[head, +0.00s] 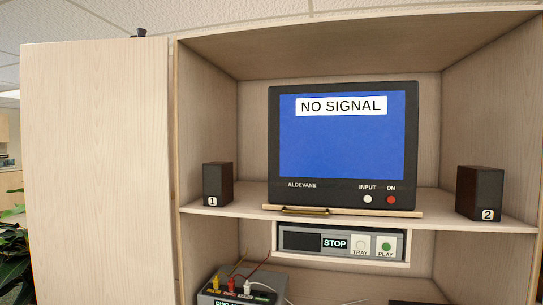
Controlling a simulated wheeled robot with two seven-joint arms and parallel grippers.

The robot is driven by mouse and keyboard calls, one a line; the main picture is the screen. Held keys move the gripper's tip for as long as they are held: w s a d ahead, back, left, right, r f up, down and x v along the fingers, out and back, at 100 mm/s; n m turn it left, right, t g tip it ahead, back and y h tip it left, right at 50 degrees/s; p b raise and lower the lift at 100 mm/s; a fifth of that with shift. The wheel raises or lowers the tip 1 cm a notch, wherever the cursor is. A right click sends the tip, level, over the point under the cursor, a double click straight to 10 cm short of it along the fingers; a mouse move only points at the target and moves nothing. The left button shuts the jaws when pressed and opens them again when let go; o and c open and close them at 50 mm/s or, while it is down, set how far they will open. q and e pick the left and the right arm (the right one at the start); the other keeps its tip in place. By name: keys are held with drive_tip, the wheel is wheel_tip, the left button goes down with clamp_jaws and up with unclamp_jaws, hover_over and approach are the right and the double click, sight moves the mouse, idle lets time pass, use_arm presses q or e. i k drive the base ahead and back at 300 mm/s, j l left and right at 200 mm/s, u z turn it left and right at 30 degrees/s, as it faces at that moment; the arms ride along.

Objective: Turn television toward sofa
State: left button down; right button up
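The television (343,188) stands on the upper shelf of an open wooden cabinet, its blue screen reading NO SIGNAL above a white INPUT button and a red ON button. It faces nearly toward me, turned slightly to one side. It rests on a thin wooden board (408,213) with a brass handle (305,210) at its front edge. No sofa is in view. Neither of my grippers is in view.
Speaker 1 (223,183) and speaker 2 (486,186) stand either side of the television. A disc player (340,243) showing STOP is below, above a box with coloured plugs (240,292). The cabinet door (95,170) stands open at left; a plant (14,245) is beyond it.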

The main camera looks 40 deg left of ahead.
sight(331, 146)
drive_tip(key=u, duration=0.8)
